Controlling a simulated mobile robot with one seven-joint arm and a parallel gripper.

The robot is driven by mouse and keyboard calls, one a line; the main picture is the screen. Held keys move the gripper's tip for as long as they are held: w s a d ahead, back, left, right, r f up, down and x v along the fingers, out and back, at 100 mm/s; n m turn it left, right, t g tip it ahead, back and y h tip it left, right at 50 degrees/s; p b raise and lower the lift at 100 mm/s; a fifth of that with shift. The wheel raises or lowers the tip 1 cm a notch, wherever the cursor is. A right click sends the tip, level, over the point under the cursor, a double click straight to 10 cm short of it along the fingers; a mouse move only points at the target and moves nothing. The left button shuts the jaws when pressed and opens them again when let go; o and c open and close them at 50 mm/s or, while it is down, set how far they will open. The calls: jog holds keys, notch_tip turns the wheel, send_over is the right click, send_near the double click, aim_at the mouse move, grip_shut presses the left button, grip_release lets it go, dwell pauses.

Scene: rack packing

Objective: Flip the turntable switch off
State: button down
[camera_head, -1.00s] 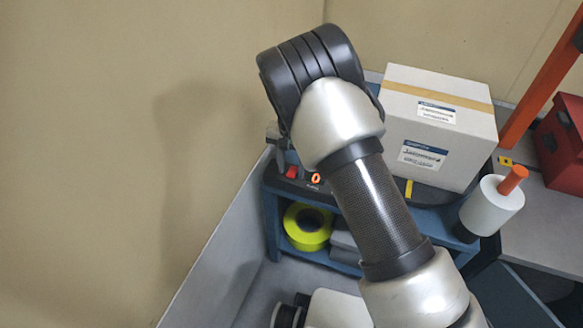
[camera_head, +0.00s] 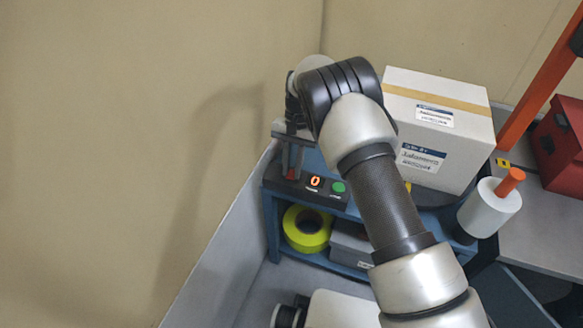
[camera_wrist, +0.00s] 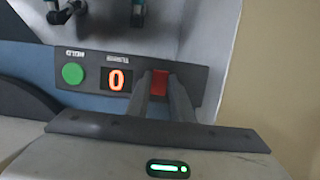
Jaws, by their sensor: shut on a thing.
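The red switch (camera_wrist: 158,84) sits at the end of a dark control panel (camera_wrist: 92,72). In the wrist view, the fingers of my gripper (camera_wrist: 163,92) straddle the switch and are shut on it. In the head view, the red switch (camera_head: 291,174) shows only partly beneath my gripper (camera_head: 292,160).
A taped, labelled carton (camera_head: 440,125) stands right of my arm. A white roll with an orange handle (camera_head: 490,208) is farther right, near a red box (camera_head: 562,145). A yellow tape roll (camera_head: 306,228) lies on the shelf below the panel. A wall rises close at left.

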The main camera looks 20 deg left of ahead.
jog(key=c, duration=1.6)
grip_release()
jog(key=shift+o, duration=0.2)
jog(key=p+v, duration=0.3)
jog(key=v, duration=1.4)
jog(key=shift+r+p, duration=0.25)
jog(key=shift+p, duration=0.05)
